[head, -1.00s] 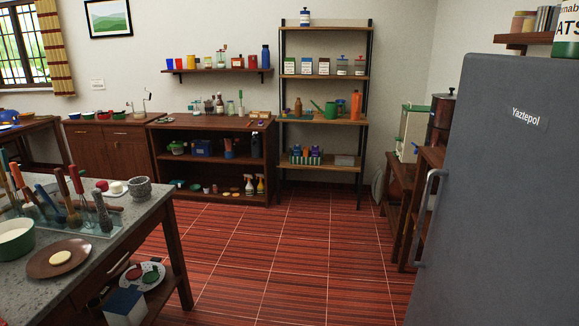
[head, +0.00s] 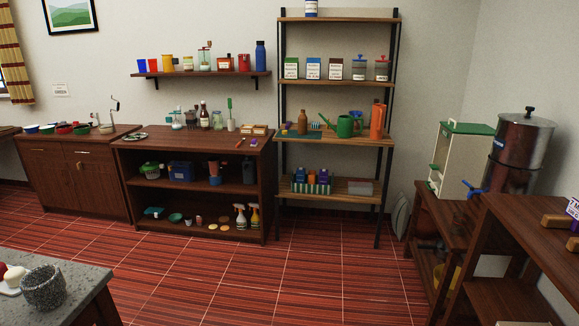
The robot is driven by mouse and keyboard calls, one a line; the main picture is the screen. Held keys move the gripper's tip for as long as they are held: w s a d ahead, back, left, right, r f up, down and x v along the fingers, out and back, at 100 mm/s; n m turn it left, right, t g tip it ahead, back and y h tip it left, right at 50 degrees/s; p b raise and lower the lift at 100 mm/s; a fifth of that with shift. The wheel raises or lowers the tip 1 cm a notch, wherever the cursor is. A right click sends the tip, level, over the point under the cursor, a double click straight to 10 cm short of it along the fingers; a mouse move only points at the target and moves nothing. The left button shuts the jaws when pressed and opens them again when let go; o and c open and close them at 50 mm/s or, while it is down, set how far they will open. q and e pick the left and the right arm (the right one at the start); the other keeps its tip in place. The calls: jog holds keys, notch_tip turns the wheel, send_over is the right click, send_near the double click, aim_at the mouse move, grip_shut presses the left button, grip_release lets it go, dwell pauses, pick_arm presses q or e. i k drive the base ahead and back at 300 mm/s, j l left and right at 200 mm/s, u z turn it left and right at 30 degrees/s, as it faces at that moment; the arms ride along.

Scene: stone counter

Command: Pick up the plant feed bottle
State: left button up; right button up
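No bottle's label can be read as plant feed at this distance. On the middle board of the open shelf rack stand a brown bottle (head: 302,123), a green watering can (head: 345,126) and a tall orange container (head: 378,119). On the board below, small bottles with blue or purple tops (head: 324,177) stand in or behind a striped box (head: 305,187). I cannot tell which of these is the plant feed bottle. Neither of my grippers shows.
The shelf rack (head: 393,165) stands against the back wall. A dark wooden cabinet (head: 190,151) is left of it and a wooden bench (head: 424,208) is to its right. A stone counter (head: 72,292) fills the lower left corner. The red floor (head: 290,265) between is clear.

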aim_at(303, 119)
jog(key=i, duration=2.65)
jog(key=i+l+u, duration=0.1)
jog(key=i, duration=1.25)
